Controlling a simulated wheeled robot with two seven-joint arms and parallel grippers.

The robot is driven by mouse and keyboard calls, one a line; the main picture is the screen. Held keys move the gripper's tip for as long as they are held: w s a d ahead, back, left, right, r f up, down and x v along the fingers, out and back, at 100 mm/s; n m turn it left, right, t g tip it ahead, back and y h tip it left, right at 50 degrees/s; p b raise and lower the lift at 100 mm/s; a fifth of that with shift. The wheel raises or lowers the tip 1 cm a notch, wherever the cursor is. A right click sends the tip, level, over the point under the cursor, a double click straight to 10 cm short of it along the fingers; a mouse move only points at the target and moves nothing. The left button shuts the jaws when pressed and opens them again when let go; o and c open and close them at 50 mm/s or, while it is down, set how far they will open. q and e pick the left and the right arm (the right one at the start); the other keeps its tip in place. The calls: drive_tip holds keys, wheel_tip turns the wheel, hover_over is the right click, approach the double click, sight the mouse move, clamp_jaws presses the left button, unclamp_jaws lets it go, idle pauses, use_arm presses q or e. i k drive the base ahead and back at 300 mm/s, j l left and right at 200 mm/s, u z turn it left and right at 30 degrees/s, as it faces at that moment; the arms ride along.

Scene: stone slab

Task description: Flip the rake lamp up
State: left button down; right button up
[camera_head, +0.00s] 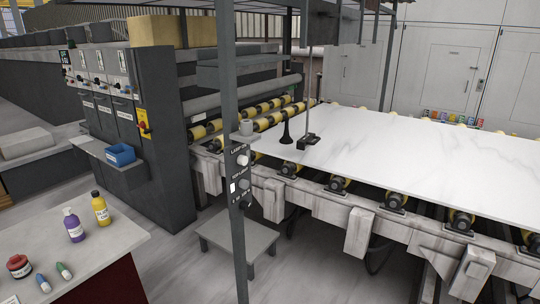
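A dark grey upright post (236,100) stands in front of the roller line and carries a column of small controls. An upper round knob (242,160) sits under a white label that seems to include the word lamp. A second knob (243,184) sits lower, below another label. A small white plate or switch (233,188) is to its left. The print is too small to read surely, so I cannot tell which control is the rake lamp's or how it is set. Neither of my grippers shows in the head view.
A white veined stone slab (430,170) lies on the yellow-ringed rollers behind the post. A dark stand (307,142) rests on it. Control cabinets with a blue bin (120,155) stand left. A bench (60,245) with bottles is front left. A low grey platform (238,235) stands below the post.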

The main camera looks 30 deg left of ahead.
sight(304, 143)
drive_tip(key=i+u, duration=0.2)
drive_tip(key=i, duration=0.4)
drive_tip(key=i+l+u, duration=0.2)
drive_tip(key=i, duration=0.35)
drive_tip(key=i+l+u, duration=0.25)
drive_tip(key=i, duration=0.3)
drive_tip(key=i+l+u, duration=0.2)
drive_tip(key=i, duration=0.35)
drive_tip(key=i+l+u, duration=0.2)
drive_tip(key=i+l, duration=0.2)
drive_tip(key=i, duration=0.15)
